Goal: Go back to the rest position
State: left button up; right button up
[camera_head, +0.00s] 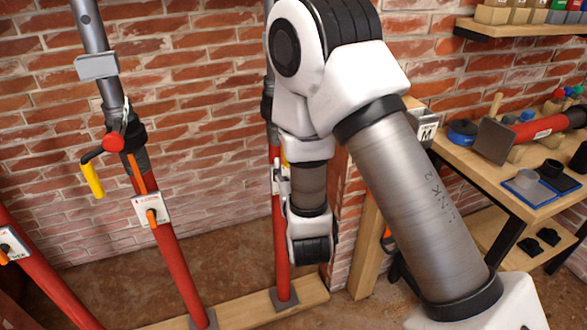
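My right arm, white and grey, comes in from the lower right and bends over at the top middle. Its wrist end hangs in front of the second red prop (281,235), and no gripper fingers can be made out there. My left arm and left gripper are out of view. A red prop with a grey upper tube (172,255) stands tilted at the left, with a yellow-and-red crank handle (94,178) on its collar. Part of the second prop is hidden behind my arm.
A brick wall (220,140) runs behind the props. A wooden beam (245,312) lies under their feet. Another red prop (45,275) is at the left edge. A wooden workbench (460,160) with tools stands at the right, below a shelf (525,29) of small containers.

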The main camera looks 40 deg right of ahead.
jog(key=shift+s+a, duration=0.25)
jog(key=shift+s, duration=0.35)
jog(key=s+a+f+n+g+y+p, duration=0.1)
jog(key=s+f+g+y+p, duration=0.2)
jog(key=f, duration=0.7)
jog(key=s+a+f+n+g+y+p, duration=0.1)
jog(key=s+f+g, duration=0.4)
jog(key=f, duration=0.6)
jog(key=s+a+f+n+g+y, duration=0.1)
jog(key=s+a+f+g, duration=0.1)
jog(key=s, duration=0.4)
jog(key=s+a+f+n+g+y, duration=0.1)
jog(key=s+a+f+g+y, duration=0.1)
jog(key=s+f, duration=0.3)
jog(key=s+a+f+n+g+y, duration=0.1)
jog(key=s+a+f+g, duration=0.1)
jog(key=s, duration=0.5)
jog(key=shift+s+a+f+g, duration=0.35)
jog(key=shift+f+g, duration=0.4)
jog(key=shift+g, duration=0.35)
